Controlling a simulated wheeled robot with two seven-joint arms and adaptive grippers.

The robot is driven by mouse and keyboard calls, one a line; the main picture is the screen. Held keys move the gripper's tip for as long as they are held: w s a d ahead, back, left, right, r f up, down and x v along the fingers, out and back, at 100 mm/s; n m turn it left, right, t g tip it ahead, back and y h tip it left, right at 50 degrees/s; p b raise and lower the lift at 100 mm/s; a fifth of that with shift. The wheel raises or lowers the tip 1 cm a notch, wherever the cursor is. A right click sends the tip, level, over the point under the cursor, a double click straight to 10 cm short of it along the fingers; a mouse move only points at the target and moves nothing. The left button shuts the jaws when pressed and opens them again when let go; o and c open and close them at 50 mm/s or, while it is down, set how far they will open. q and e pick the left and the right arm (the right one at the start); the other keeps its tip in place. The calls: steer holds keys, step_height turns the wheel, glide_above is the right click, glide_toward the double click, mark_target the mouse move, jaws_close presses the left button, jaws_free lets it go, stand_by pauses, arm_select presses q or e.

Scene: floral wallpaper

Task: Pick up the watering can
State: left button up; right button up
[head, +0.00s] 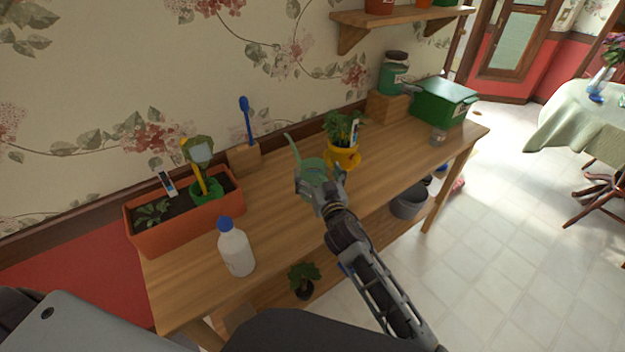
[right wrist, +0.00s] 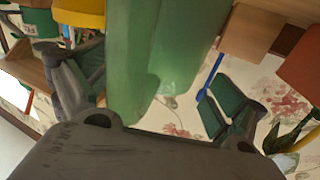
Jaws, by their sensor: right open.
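The watering can (head: 309,168) is green, with a thin spout pointing up and to the left. It stands on the wooden table, left of the yellow pot, partly covered by my right gripper (head: 320,186). In the right wrist view the can's green body (right wrist: 165,45) fills the space between the two fingers of my right gripper (right wrist: 150,85). The fingers are spread wide, one on each side, and the right one looks clear of the can. I cannot tell whether the left one touches it. My left gripper is not in view.
Close behind to the right is a yellow pot (head: 343,158) with a plant. A white bottle (head: 236,250) and a planter box (head: 190,225) stand on the left. A wooden block with a blue tool (head: 247,122) is behind. A green box (head: 443,103) is at the far end.

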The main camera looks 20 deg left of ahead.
steer(key=c, duration=2.1)
jaws_close()
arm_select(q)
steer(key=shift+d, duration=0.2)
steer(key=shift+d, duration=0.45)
arm_select(e)
steer(key=shift+r, duration=0.1)
